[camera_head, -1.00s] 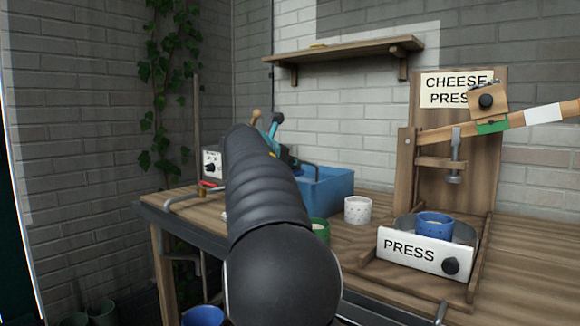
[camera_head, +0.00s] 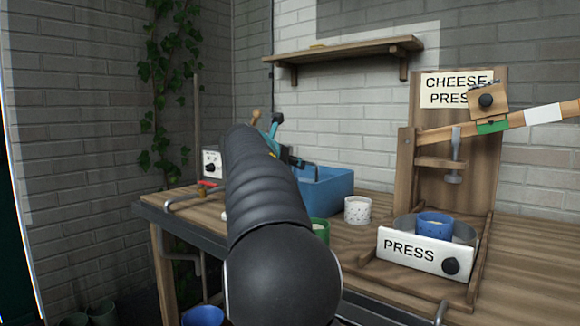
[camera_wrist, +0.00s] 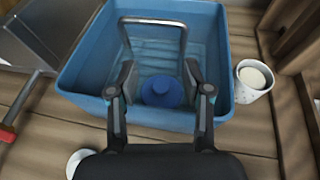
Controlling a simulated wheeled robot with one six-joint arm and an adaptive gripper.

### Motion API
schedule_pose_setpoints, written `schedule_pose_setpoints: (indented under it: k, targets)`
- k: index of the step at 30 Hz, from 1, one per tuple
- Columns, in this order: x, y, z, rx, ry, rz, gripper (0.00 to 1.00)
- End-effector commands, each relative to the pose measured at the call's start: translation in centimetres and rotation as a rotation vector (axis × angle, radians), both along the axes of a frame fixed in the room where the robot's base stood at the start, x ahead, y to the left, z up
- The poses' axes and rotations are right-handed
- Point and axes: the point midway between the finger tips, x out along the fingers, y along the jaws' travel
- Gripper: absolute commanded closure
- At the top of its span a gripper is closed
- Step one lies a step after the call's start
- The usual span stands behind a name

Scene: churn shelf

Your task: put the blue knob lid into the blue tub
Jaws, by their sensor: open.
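The blue tub (camera_wrist: 76,76) is an open rectangular box on the wooden bench; it also shows in the head view (camera_head: 328,190), partly behind my arm. The blue knob lid (camera_wrist: 162,91) is round with a raised knob and shows inside the tub's outline, toward the near wall, between my fingers. I cannot tell whether it rests on the tub's floor. My gripper (camera_wrist: 160,75) is open, its two fingers apart on either side of the lid, over the tub's near rim. In the head view my arm hides the lid.
A grey metal loop (camera_wrist: 152,21) stands in the tub. A white cup (camera_wrist: 253,78) is close to the tub's right side. A grey scoop-like tool (camera_wrist: 45,45) lies to the left. The cheese press (camera_head: 455,150), with a blue cup (camera_head: 434,222) in its tray, stands further right.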

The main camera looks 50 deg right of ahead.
Motion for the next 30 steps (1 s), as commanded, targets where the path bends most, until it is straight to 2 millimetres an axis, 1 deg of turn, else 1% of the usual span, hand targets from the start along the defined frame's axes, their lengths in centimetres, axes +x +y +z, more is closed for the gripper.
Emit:
schedule_pose_setpoints:
  k: [5,12,16,21,30]
  targets:
    - [-0.7,2.7,1.2,-0.002,-0.002,0.004,0.51]
    - [-2.0,7.2,2.9,-0.002,-0.002,0.004,0.51]
    - [-2.5,9.0,3.6,-0.001,0.000,0.002,0.51]
    - [-3.0,10.5,4.1,0.000,0.000,0.001,0.51]
    - [-3.2,10.8,4.2,0.000,0.000,-0.001,0.51]
